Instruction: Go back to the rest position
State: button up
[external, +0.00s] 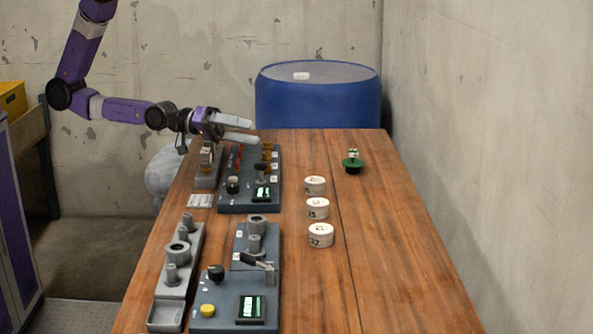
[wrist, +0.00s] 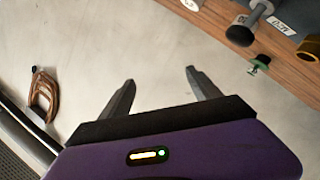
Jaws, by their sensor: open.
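My gripper (external: 253,130) is open and empty. In the external view its two fingers point right, above the far left part of the wooden table (external: 390,260) and over the far end of a dark panel (external: 236,207). In the wrist view my gripper (wrist: 160,76) has its fingers apart with only pale floor (wrist: 150,45) between them. The table edge shows at the upper right of the wrist view, to the right of the fingers.
A nearer panel (external: 222,318) and a grey fitting tray (external: 166,316) stand at the front left. Several white round containers (external: 318,208) stand mid-table. A green piece (external: 352,166) lies beyond them. A blue barrel (external: 318,100) stands behind the table. The table's right side is clear.

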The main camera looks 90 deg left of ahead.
jog(key=s+a+r+m+y, duration=0.2)
jog(key=s+a, duration=0.3)
jog(key=s, duration=0.4)
jog(key=s+a+r+m+g+y+b, duration=0.1)
jog(key=s+a, duration=0.4)
jog(key=s, duration=0.5)
jog(key=shift+a+r+m+y+b, duration=0.3)
jog(key=shift+r+m+y, duration=0.25)
jog(key=shift+m+y, duration=0.6)
